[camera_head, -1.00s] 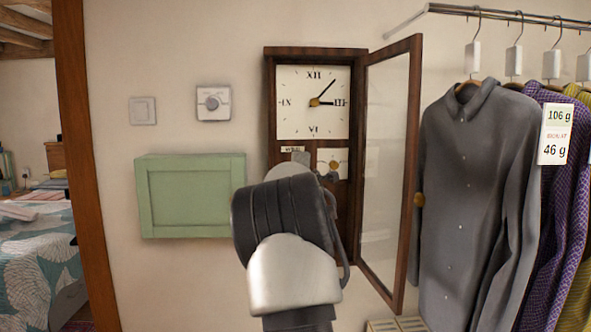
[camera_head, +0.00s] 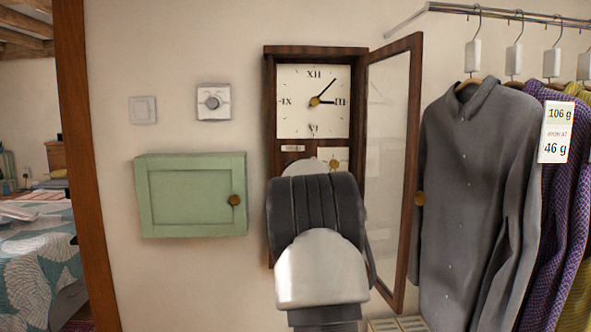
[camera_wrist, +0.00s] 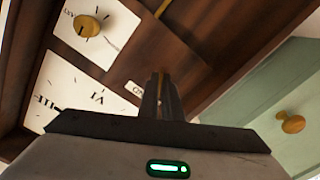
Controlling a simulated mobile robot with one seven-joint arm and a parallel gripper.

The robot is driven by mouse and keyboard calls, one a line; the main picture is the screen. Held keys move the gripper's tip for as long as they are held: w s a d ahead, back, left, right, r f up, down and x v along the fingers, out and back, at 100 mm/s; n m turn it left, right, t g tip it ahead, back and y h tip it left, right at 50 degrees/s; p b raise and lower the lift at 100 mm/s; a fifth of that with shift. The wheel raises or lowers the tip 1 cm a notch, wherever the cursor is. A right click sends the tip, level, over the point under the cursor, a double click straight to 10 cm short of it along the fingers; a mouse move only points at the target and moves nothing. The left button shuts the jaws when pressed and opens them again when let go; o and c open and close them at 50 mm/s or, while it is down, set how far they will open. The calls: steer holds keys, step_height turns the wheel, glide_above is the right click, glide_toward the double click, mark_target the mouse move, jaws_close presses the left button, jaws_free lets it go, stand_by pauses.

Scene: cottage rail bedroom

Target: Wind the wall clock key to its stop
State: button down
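The wall clock (camera_head: 269,110) has a dark wooden case, a white dial (camera_head: 292,118) and a glazed door (camera_head: 414,130) standing open to the right. Below the dial is a small white plate with a brass winding key (camera_head: 333,163), partly covered by my arm. In the wrist view, which looks upside down, the brass key (camera_wrist: 88,25) stands on its plate at upper left. My gripper (camera_wrist: 162,80) points at the wooden case beside that plate, its fingers close together with no key between them. In the head view my wrist hides the fingertips.
A green wall cabinet (camera_head: 185,195) with a brass knob hangs left of the clock. A thermostat-like dial (camera_head: 213,102) and a switch (camera_head: 143,110) are above it. A grey shirt (camera_head: 475,190) hangs on a rail close right of the open door.

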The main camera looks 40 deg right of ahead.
steer(key=m+b, duration=0.2)
steer(key=m, duration=0.5)
steer(key=m+b, duration=0.2)
steer(key=m, duration=0.6)
steer(key=m+b, duration=0.3)
steer(key=m, duration=0.5)
steer(key=shift+w+a+r, duration=0.15)
steer(key=shift+a+r, duration=0.1)
steer(key=shift+a, duration=0.05)
steer(key=shift+m, duration=0.3)
steer(key=c, duration=2)
jaws_free()
steer(key=shift+f, duration=0.1)
